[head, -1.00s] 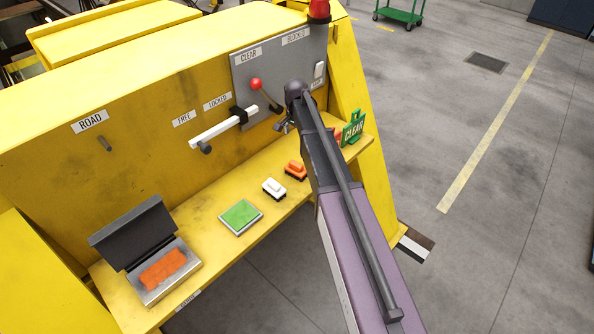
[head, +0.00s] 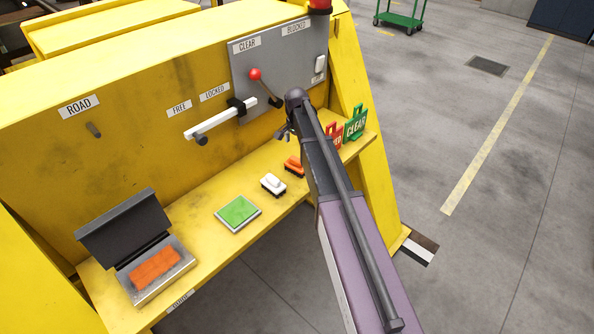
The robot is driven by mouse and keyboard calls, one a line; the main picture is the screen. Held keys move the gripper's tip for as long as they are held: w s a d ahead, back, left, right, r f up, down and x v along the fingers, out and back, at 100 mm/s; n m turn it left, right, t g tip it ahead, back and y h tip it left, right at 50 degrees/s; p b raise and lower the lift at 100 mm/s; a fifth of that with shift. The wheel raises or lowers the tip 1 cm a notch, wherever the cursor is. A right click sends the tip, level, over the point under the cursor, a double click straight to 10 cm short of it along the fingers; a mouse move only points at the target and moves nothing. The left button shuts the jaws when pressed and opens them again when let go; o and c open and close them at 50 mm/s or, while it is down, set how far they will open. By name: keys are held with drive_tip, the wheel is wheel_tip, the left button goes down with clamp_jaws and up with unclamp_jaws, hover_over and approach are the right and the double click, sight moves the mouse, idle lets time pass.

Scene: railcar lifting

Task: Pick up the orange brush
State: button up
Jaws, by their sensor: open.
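The orange brush (head: 294,166) with dark bristles sits on the yellow ledge (head: 208,196), just left of my arm. Its right end is close to the arm's edge in the picture. My gripper (head: 283,132) shows only in part at the end of the arm, above and slightly left of the orange brush. It is open and apart from the brush. The arm hides the rest of the gripper.
A white brush (head: 273,183), a green pad (head: 239,211) and an open box (head: 162,269) with an orange pad stand left along the ledge. Red and green tags (head: 356,124) stand right. A white lever (head: 220,120) and red-knobbed lever (head: 255,74) project from the panel.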

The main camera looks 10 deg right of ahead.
sight(296, 158)
drive_tip(key=shift+f+b, duration=0.65)
drive_tip(key=shift+f, duration=0.25)
drive_tip(key=shift+f, duration=0.15)
wheel_tip(296, 158, down, 5)
drive_tip(key=b, duration=0.5)
drive_tip(key=shift+s, duration=0.1)
idle(0.3)
drive_tip(key=c, duration=1)
